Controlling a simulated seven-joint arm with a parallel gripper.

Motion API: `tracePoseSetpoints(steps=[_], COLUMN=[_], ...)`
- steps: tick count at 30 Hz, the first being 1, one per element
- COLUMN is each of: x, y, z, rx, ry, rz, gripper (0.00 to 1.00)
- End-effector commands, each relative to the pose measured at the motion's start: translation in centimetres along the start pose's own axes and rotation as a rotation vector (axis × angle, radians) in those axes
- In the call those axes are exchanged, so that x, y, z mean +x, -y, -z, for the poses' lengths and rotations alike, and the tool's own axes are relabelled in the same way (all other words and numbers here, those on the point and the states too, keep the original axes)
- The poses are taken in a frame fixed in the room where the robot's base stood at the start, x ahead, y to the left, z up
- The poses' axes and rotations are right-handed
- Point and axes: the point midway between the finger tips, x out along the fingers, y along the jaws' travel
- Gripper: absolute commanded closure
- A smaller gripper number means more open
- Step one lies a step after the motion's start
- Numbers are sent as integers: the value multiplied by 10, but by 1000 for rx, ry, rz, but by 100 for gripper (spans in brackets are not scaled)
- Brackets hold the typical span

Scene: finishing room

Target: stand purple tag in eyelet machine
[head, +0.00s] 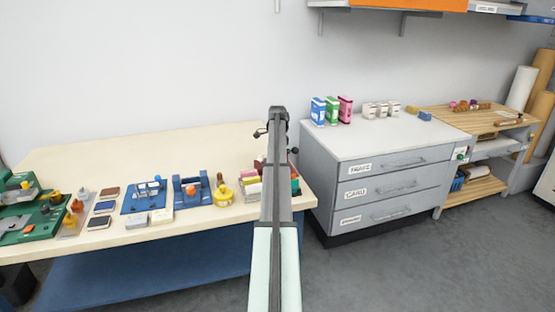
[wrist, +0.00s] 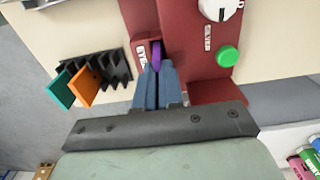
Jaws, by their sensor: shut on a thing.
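In the wrist view my gripper (wrist: 157,72) is shut on the purple tag (wrist: 156,54). Only a narrow strip of the tag shows, edge-on beyond the blue fingertips. The tag is at a small red, labelled holder on the front of the red eyelet machine (wrist: 185,38). Whether it rests on the bottom of the holder I cannot tell. The machine has a white dial (wrist: 219,8) and a green button (wrist: 228,56). In the head view my arm hides my gripper, the tag and most of the machine.
A black slotted rack (wrist: 111,68) stands left of the machine, with a teal tag (wrist: 60,90) and an orange tag (wrist: 83,86). In the head view the cream bench (head: 140,160) carries blue and green tools at its front left; its back is clear. A grey drawer cabinet (head: 385,180) stands right.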

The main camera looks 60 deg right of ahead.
Motion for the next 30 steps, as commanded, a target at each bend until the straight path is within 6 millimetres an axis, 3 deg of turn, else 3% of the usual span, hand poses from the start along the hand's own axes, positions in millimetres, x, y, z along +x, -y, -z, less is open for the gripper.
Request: tracePoseSetpoints(steps=[26, 27, 30], x=[13, 13, 13], y=[0, 0, 0], z=[0, 0, 0], rx=[0, 0, 0], ry=[0, 0, 0], rz=[0, 0, 0], gripper=[100, 89, 82])
